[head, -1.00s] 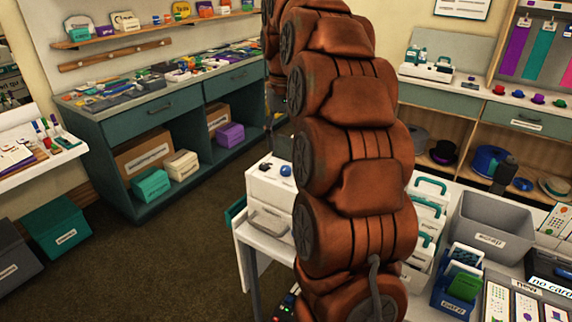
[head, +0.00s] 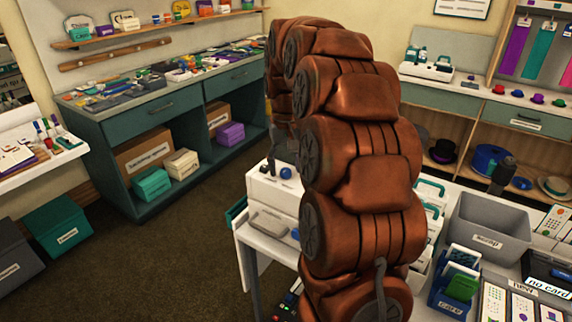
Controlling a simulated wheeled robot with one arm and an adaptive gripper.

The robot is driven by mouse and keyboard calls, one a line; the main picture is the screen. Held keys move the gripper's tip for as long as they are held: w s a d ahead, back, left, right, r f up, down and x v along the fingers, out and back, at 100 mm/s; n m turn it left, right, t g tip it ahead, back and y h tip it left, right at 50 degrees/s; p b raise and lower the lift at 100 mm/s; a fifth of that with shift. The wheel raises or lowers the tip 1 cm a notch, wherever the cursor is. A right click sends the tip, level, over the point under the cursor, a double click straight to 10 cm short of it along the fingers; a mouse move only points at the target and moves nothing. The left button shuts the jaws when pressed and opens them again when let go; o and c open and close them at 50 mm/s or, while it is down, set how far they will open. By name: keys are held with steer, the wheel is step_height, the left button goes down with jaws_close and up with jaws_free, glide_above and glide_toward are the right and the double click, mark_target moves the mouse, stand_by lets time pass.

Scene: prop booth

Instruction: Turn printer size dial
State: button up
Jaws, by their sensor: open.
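The white printer-like machine (head: 270,196) stands on the white table left of my arm. A round blue knob (head: 286,173) shows on its upper part, and a second blue knob (head: 295,233) shows lower down beside my arm. I cannot tell which one is the size dial. My gripper (head: 272,156) shows only as a small dark grey part beyond my arm, just above the machine's top left. It is open, and no object shows in it. My arm hides the machine's right side. I cannot tell whether the gripper touches the machine.
A grey bin (head: 490,228), a blue holder with cards (head: 456,283) and card trays (head: 510,303) fill the table right of my arm. A teal workbench (head: 130,150) stands at the back left. The brown floor between is clear.

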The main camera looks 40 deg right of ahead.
steer(key=shift+f, duration=0.25)
jaws_close()
stand_by(0.4)
steer(key=shift+f+m+b, duration=0.1)
steer(key=shift+m+b, duration=0.2)
steer(key=shift+b, duration=0.1)
steer(key=m+b, duration=0.2)
steer(key=shift+f+m, duration=0.1)
steer(key=shift+m, duration=0.3)
steer(key=m+b, duration=0.2)
steer(key=m, duration=0.3)
steer(key=shift+m+b, duration=0.3)
steer(key=shift+m, duration=0.1)
